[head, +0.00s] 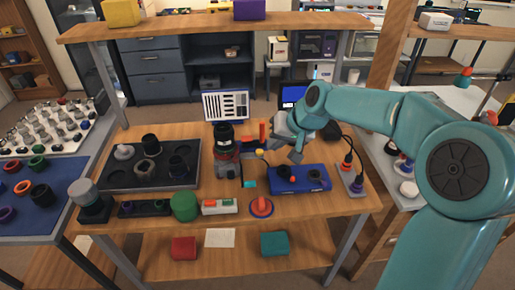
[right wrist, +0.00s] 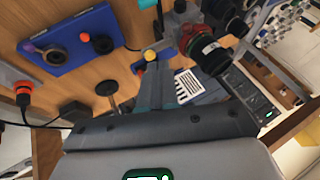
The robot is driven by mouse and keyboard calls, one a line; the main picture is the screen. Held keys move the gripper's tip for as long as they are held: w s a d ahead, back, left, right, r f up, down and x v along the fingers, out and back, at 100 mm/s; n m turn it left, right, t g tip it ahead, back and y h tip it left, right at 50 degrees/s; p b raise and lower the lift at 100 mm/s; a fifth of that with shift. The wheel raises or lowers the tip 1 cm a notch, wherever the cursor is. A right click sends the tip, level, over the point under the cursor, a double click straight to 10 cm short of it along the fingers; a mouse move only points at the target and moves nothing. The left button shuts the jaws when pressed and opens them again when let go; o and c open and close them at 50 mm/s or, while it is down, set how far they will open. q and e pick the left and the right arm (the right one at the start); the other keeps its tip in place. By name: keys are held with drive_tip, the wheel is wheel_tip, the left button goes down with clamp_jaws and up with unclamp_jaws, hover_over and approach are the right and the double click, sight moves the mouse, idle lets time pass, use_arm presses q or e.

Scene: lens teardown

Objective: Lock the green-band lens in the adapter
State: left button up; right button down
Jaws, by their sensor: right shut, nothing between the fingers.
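A black lens (head: 224,131) stands upright on a dark and reddish mount (head: 227,157) at the middle of the bench. In the right wrist view, a black lens-like cylinder with a thin green ring (right wrist: 208,48) shows right of the fingers. I cannot tell whether it is seated or locked in the adapter. My right gripper (head: 297,156) is shut and empty, right of the mount and above the blue box; its fingers also show in the right wrist view (right wrist: 160,72), apart from the cylinder. My left gripper is not in view.
A blue box (head: 315,185) with knobs sits below the right gripper. A dark tray (head: 112,181) with several parts lies at left. A shelf (head: 190,27) spans above the back.

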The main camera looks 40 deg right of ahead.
use_arm(q)
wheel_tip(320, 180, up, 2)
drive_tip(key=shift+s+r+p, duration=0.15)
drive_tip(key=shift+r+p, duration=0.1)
drive_tip(key=shift+p, duration=0.95)
use_arm(e)
drive_tip(key=w+a+f, duration=0.4)
drive_tip(key=w+f, duration=0.3)
drive_tip(key=f, duration=0.1)
drive_tip(key=shift+w+f, duration=0.2)
drive_tip(key=shift+w, duration=0.1)
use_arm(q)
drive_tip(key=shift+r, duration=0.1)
